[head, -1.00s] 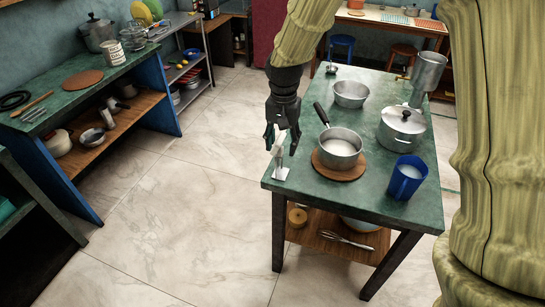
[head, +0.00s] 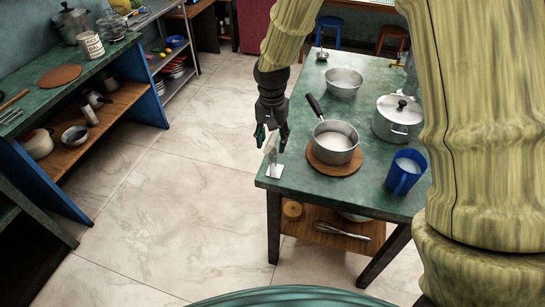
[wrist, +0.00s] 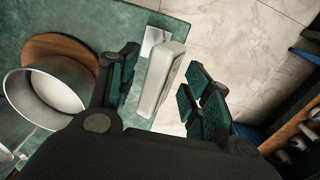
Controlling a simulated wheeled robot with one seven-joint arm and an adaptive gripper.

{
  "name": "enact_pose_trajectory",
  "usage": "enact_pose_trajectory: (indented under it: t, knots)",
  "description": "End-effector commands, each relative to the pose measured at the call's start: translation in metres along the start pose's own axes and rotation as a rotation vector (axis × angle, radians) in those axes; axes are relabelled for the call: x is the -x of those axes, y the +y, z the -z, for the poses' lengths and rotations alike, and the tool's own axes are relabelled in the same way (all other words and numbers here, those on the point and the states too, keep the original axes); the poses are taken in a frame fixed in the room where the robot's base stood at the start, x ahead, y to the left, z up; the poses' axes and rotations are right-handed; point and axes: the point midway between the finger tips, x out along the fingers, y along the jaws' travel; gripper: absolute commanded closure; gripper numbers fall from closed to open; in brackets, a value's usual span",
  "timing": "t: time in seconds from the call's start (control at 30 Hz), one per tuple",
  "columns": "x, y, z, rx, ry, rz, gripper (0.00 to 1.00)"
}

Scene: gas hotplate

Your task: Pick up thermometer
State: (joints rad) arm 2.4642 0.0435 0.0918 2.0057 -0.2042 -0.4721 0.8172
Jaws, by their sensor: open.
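The thermometer, a slim pale grey-white block (wrist: 162,76), stands close to the green table's near left corner. In the head view it shows only in part (head: 271,154), just above a small white square plate (head: 275,171). The plate also shows in the wrist view (wrist: 155,38). My gripper (head: 272,138) points down over this corner. In the wrist view its dark green-padded fingers (wrist: 162,84) are apart, with the thermometer between them. The upper part is hidden by the fingers in the head view.
A lidded pot (head: 398,118), a blue mug (head: 405,173) and a metal bowl (head: 344,82) stand further right and back. Open floor (head: 165,225) lies left of the table.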

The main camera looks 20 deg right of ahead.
Motion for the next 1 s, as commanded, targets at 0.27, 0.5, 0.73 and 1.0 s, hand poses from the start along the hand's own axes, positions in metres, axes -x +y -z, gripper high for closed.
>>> enact_pose_trajectory:
  t: [0.27,0.5,0.73,1.0]
  knots:
    - [-0.016,0.002,0.0,-0.001,-0.001,-0.002,0.51]
    - [-0.044,0.003,0.001,-0.004,0.0,-0.001,0.51]
    - [-0.055,0.003,0.001,-0.003,0.002,0.001,0.51]
    - [-0.056,0.003,0.001,-0.003,0.002,0.001,0.6]
